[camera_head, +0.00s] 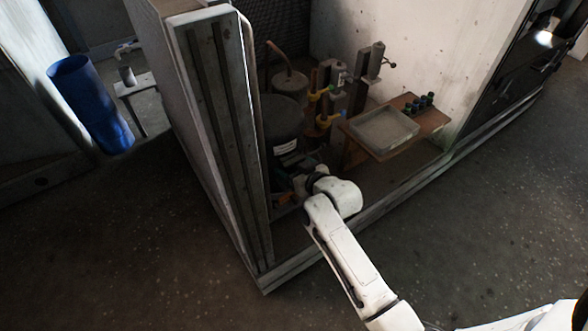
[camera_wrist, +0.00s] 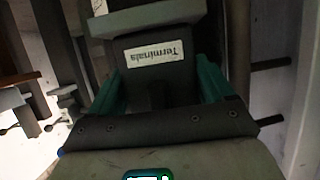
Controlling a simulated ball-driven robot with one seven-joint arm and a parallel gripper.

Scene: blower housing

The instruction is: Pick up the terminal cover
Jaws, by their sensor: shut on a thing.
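The terminal cover (camera_wrist: 168,80) is a dark grey boxy part with a white label reading "Terminals", upside down in the wrist view. My gripper (camera_wrist: 163,86) has a teal finger on either side of it and is shut on it. The cover's lower part is hidden behind the dark gripper bar. In the head view my wrist is low inside the housing, beside the dark motor-like cylinder (camera_head: 283,128). The fingers and the cover are too small and too hidden there to make out. I cannot tell whether the cover is still touching its mount.
A tall grey panel (camera_head: 215,120) stands close left of my wrist. A wooden shelf (camera_head: 431,117) holding a shallow tray (camera_head: 384,131) and several small dark green items is at right. Yellow-marked posts (camera_head: 318,95) stand behind. A blue barrel (camera_head: 90,105) is far left. The front floor is clear.

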